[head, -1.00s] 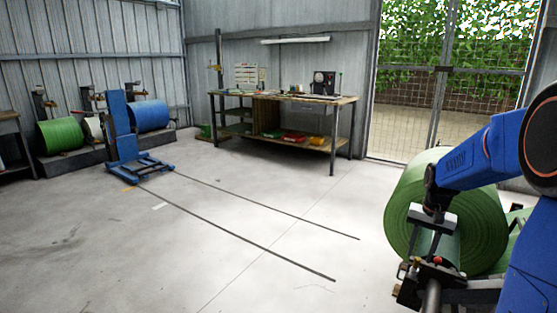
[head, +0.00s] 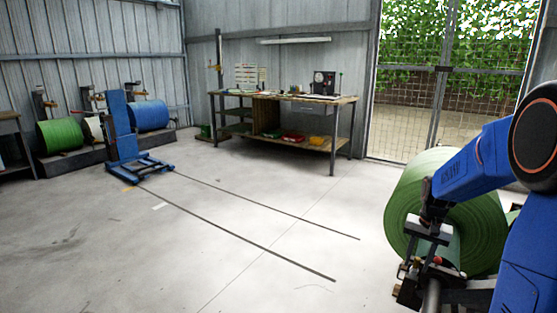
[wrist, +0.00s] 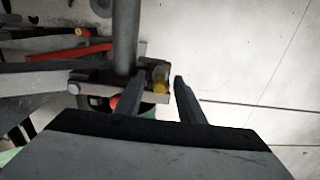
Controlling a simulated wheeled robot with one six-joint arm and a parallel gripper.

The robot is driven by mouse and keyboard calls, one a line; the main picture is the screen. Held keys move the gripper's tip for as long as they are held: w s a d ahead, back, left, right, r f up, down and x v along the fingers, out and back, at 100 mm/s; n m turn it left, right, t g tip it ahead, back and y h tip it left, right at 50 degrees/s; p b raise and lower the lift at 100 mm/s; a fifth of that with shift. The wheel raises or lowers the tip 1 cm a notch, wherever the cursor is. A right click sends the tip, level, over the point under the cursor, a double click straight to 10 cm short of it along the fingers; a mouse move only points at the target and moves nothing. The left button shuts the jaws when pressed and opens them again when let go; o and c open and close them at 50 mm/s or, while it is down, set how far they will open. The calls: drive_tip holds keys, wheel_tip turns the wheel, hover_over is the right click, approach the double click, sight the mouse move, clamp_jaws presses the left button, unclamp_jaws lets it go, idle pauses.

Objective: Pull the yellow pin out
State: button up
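The yellow pin (wrist: 160,80) shows as a small yellow end beside the grey shaft (wrist: 125,38) in the wrist view. My gripper (wrist: 157,82) is open, its two dark fingers apart, and the pin's end appears in the gap between their tips. I cannot tell how far the tips are from the pin in depth. In the head view my gripper (head: 416,270) points down at the shaft stand in front of the big green roll (head: 470,225). The pin is too small to make out there.
A red lever (wrist: 70,52) and a red knob (wrist: 114,102) sit close to the pin. A workbench (head: 300,97), a blue lifter (head: 122,130) and smaller rolls stand at the back. The middle floor is clear.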

sight(419, 259)
drive_tip(key=shift+c, duration=0.5)
clamp_jaws()
drive_tip(key=shift+r, duration=0.1)
drive_tip(key=shift+d+r, duration=0.1)
drive_tip(key=shift+r, duration=2.7)
drive_tip(key=shift+s+r, duration=0.1)
drive_tip(key=shift+r, duration=0.45)
